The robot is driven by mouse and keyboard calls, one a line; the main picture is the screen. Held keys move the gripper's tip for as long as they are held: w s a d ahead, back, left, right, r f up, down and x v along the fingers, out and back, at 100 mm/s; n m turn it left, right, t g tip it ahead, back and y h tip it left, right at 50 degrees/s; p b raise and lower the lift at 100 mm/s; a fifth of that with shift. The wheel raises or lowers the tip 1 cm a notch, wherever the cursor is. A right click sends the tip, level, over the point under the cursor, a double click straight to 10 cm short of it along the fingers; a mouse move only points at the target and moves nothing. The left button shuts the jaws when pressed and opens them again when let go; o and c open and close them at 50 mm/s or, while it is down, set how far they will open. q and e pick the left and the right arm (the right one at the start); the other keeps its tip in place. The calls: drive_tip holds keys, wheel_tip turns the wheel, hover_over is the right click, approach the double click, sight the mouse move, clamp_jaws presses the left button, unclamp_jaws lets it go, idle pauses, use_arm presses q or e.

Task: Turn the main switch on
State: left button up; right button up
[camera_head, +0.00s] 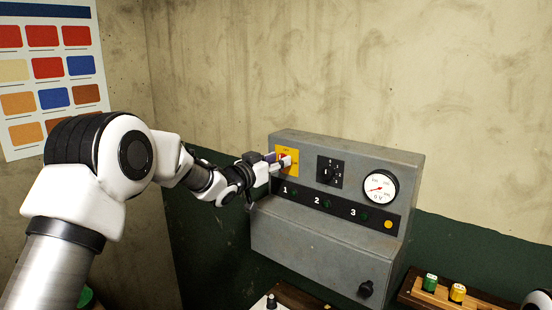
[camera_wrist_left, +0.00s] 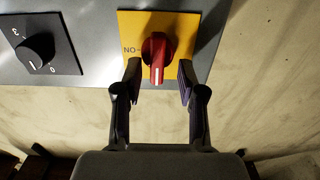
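The main switch is a red rotary knob on a yellow plate (camera_head: 291,152) at the upper left of a grey control box. In the left wrist view the red knob (camera_wrist_left: 156,57) sits on the yellow plate (camera_wrist_left: 128,24). Its white mark points to the picture's bottom, and the ON label, upside down, is left of the knob. My left gripper (camera_head: 276,161) is at the plate and partly hides it. In the wrist view the left gripper (camera_wrist_left: 160,78) is open, one finger on each side of the knob with small gaps. My right gripper is not in view.
The grey box (camera_head: 330,245) on the wall also has a black dial (camera_head: 327,172), a gauge (camera_head: 380,188) near zero, numbered lamps that look unlit, and a black knob (camera_head: 366,289). A wooden tray (camera_head: 412,291) with small coloured blocks is at lower right.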

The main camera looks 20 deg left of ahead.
use_arm(q)
drive_tip(key=shift+s+d+r, duration=0.1)
drive_tip(key=shift+s, duration=0.1)
drive_tip(key=c, duration=0.3)
drive_tip(key=shift+d, duration=0.1)
clamp_jaws()
drive_tip(key=m+b, duration=0.5)
drive_tip(key=m, duration=0.1)
drive_tip(key=m+b, duration=0.6)
drive_tip(key=d+f+m+b, duration=0.1)
drive_tip(key=m+b, duration=0.5)
drive_tip(key=shift+s, duration=0.3)
drive_tip(key=shift+r, duration=0.15)
